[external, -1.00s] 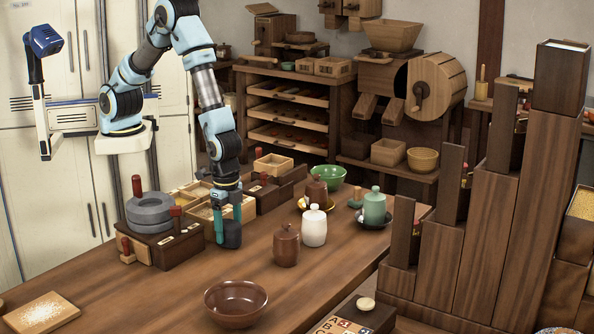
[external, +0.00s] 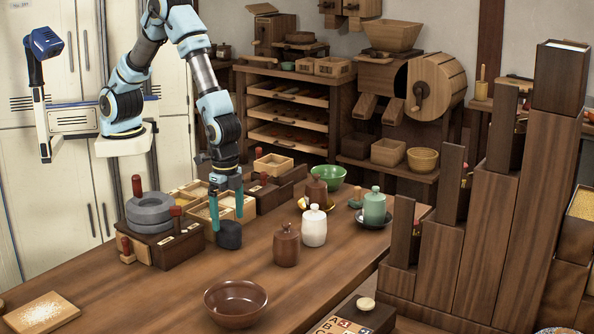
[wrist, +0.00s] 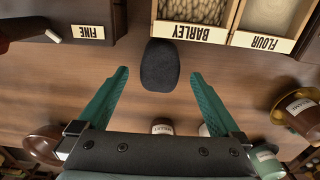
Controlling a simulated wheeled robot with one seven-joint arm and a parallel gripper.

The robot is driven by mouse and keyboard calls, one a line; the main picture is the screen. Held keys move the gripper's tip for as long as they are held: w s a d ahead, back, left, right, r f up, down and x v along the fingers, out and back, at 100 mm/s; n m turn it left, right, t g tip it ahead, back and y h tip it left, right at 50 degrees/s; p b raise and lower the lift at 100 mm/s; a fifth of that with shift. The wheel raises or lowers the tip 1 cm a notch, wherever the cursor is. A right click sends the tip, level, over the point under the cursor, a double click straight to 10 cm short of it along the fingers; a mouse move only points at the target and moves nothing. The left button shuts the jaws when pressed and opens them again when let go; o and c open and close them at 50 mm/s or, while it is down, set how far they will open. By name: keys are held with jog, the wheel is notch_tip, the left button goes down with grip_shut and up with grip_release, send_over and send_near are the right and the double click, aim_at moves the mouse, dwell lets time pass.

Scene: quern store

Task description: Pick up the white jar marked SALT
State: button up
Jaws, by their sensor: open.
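The white lidded jar (external: 314,228) stands upright on the wooden table, right of a brown lidded jar (external: 286,246) and in front of another brown jar (external: 316,190). I cannot read its marking. In the wrist view, only a pale bit of it (wrist: 205,130) shows behind my gripper's body. My gripper (external: 227,222) is open and empty, pointing down, left of the white jar and apart from it. In the wrist view, a dark grey rounded object (wrist: 159,62) shows between and beyond the fingertips (wrist: 159,74); it also shows below the gripper in the external view (external: 229,237).
Boxes labelled BARLEY (wrist: 191,33) and FLOUR (wrist: 267,41) lie behind the gripper. A green jar (external: 374,207) on a dark saucer stands right of the white jar. A brown bowl (external: 236,301) sits in front. The table's right front is fairly clear.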

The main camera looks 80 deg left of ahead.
aim_at(228, 223)
notch_tip(228, 223, up, 8)
jog(key=b, duration=0.1)
jog(key=w+a+r+n, duration=0.1)
jog(key=w+a+n, duration=0.1)
jog(key=a, duration=0.8)
jog(key=w+a+r+n, duration=0.1)
jog(key=w+a+n, duration=0.15)
jog(key=a, duration=0.75)
jog(key=s+a+n, duration=0.1)
jog(key=s+a, duration=0.1)
jog(key=a, duration=0.5)
jog(key=s+a+n+t, duration=0.1)
jog(key=s+a+n, duration=0.1)
jog(key=a, duration=0.5)
jog(key=shift+s+a+t, duration=0.15)
jog(key=shift+s+t, duration=0.15)
jog(key=shift+s, duration=0.15)
